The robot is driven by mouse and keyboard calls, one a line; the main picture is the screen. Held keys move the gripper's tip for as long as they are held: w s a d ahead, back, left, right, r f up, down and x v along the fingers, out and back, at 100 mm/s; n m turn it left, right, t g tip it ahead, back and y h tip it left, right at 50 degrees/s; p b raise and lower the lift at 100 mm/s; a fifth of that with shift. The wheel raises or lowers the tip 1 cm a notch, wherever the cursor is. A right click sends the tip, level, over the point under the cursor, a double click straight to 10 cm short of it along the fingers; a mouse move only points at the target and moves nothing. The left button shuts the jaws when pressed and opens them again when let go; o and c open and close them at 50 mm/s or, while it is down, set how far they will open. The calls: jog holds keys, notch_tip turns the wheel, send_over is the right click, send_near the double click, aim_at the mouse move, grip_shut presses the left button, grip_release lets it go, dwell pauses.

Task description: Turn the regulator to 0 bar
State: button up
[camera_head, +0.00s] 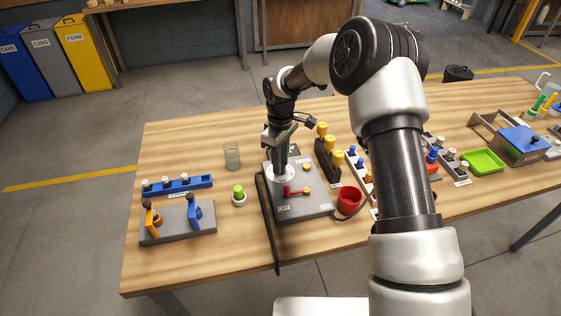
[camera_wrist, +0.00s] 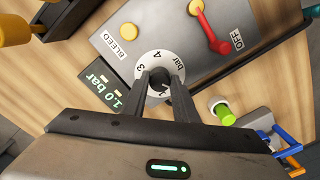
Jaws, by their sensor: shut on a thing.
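The regulator is a dark knob (camera_wrist: 159,83) at the centre of a white dial (camera_wrist: 177,63) marked with numbers and "bar". It sits on a grey panel box (camera_head: 300,205). My gripper (camera_wrist: 160,87) points down over the dial with its two fingers closed around the knob, which they partly hide. In the head view my gripper (camera_head: 281,165) is above the white dial (camera_head: 281,175). A green display (camera_wrist: 113,90) beside the dial reads 1.0 bar.
The panel also carries a red lever (camera_wrist: 213,35) near the "OFF" label and a yellow button (camera_wrist: 196,6) near "BLEED". A red cup (camera_head: 349,201), a yellow-topped rack (camera_head: 329,155) and a green-topped piece (camera_head: 239,195) stand close by.

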jog(key=o, duration=1.1)
jog(key=shift+c, duration=0.2)
jog(key=shift+r, duration=0.15)
notch_tip(320, 180, up, 17)
jog(key=shift+r, duration=0.15)
